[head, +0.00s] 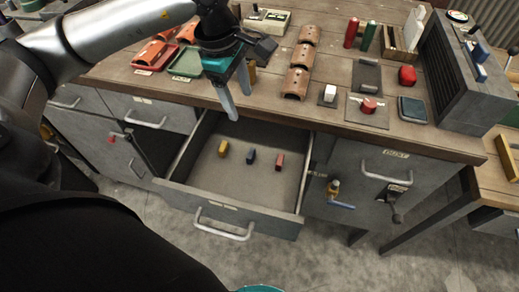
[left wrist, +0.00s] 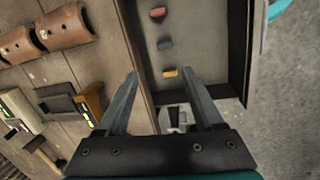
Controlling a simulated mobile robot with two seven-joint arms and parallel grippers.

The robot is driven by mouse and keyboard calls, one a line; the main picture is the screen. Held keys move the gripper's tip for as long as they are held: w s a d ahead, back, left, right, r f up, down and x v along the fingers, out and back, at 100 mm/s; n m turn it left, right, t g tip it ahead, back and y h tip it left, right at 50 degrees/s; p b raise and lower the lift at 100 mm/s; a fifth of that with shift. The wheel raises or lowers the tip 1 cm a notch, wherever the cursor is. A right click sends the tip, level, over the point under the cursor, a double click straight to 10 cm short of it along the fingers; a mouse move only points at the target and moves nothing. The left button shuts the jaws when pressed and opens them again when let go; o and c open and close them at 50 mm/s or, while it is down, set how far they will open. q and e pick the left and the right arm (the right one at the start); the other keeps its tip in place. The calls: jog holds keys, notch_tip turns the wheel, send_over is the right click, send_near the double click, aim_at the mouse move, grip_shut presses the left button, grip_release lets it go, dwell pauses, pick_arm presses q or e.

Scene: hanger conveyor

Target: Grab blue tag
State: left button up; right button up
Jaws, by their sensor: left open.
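The blue tag (head: 251,156) lies in the open drawer (head: 222,185), between a yellow tag (head: 223,148) on its left and a red tag (head: 279,161) on its right. In the left wrist view the blue tag (left wrist: 165,43) sits between the red tag (left wrist: 158,12) and the yellow tag (left wrist: 170,73). My left gripper (head: 238,101) is open and empty, with fingers pointing down near the table's front edge above the back of the drawer. In the left wrist view its fingertips (left wrist: 158,76) are apart, with the yellow tag showing between them. My right gripper is not in view.
The wooden table top (head: 330,118) overhangs the drawer's back. On it are several clay tile pieces (head: 299,70), a red button (head: 368,105) and a dark case (head: 413,108). A grey box (head: 465,80) stands at the right. The drawer floor around the tags is clear.

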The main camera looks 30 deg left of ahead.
pick_arm(q)
jog(key=b, duration=0.4)
send_near(250, 153)
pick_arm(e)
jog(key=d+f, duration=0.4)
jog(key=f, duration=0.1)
pick_arm(q)
jog(key=shift+w+d+f+b, duration=0.2)
jog(key=shift+f+b, duration=0.2)
jog(key=shift+b, duration=0.15)
jog(key=shift+w+d+f+b, duration=0.1)
jog(key=shift+d+f+b, duration=0.15)
jog(key=shift+f+b, duration=0.25)
jog(key=shift+w+f, duration=0.2)
jog(key=shift+f, duration=0.7)
notch_tip(250, 153, down, 3)
jog(key=shift+f+b, duration=0.2)
jog(key=shift+b, duration=0.7)
jog(key=shift+w+f, duration=0.2)
jog(key=shift+f, duration=0.65)
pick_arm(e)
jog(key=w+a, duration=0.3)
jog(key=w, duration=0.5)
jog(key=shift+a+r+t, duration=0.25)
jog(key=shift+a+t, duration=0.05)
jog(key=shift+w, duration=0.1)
pick_arm(q)
grip_shut()
jog(key=shift+r, duration=0.15)
